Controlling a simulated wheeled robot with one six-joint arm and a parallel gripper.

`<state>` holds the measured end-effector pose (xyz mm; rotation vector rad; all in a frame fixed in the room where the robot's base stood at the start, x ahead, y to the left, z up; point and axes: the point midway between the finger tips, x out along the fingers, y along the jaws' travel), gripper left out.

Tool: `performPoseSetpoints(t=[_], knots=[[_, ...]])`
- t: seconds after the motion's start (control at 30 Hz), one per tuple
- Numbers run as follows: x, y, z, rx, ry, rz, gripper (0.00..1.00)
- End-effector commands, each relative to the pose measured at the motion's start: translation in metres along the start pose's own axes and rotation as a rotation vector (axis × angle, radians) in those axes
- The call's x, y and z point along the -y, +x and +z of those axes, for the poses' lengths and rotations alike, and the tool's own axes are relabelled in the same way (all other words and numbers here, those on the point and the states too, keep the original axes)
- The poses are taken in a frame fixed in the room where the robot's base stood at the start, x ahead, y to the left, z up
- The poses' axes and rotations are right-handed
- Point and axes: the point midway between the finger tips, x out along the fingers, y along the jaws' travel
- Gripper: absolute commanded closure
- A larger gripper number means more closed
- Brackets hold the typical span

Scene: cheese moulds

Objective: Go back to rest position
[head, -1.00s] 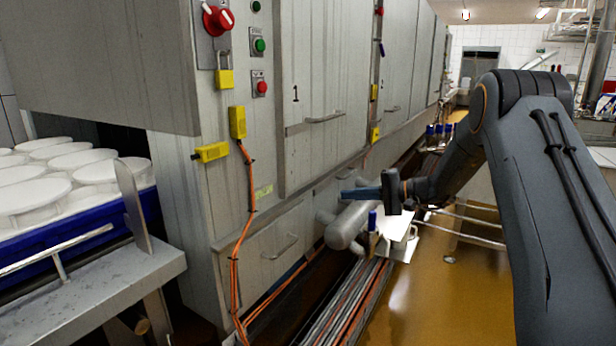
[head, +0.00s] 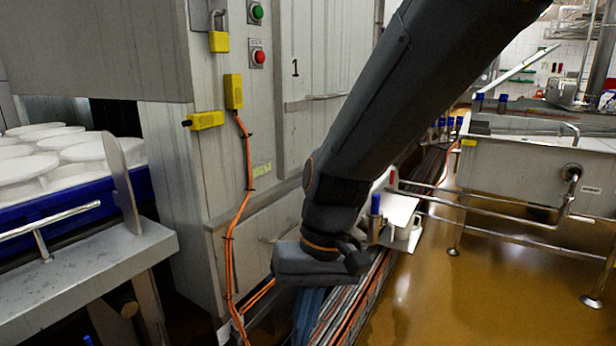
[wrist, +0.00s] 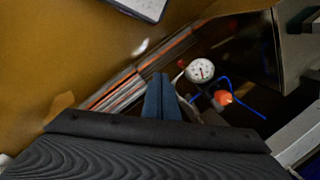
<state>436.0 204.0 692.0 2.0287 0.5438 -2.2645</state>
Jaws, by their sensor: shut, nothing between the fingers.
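My gripper (head: 306,314) points down in the head view, low in front of the grey cabinet. Its blue fingers are partly hidden by my wrist. In the wrist view the two fingers (wrist: 160,90) lie side by side, closed, with nothing between them. Below them are the cable bundle and the floor.
The grey cabinet (head: 240,160) with orange cables stands left of my arm. A bench (head: 100,272) and a blue tray (head: 100,205) of white moulds are at far left. A steel tank (head: 530,172) stands right. A gauge (wrist: 200,71) shows near the fingers. Brown floor (head: 480,300) is clear at lower right.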

Motion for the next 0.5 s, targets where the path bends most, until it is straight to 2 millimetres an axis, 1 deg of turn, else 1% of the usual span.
performPoseSetpoints(t=[0.03, 0.1, 0.4, 0.43, 0.5], knots=[[-0.001, 0.005, 0.012, -0.007, -0.032, 0.029, 1.00], [-0.005, 0.010, 0.024, -0.018, -0.070, 0.067, 1.00], [-0.021, 0.026, 0.065, -0.070, -0.214, 0.184, 1.00], [-0.022, 0.024, 0.067, -0.074, -0.219, 0.190, 1.00], [-0.024, 0.013, 0.066, -0.073, -0.195, 0.188, 1.00]])
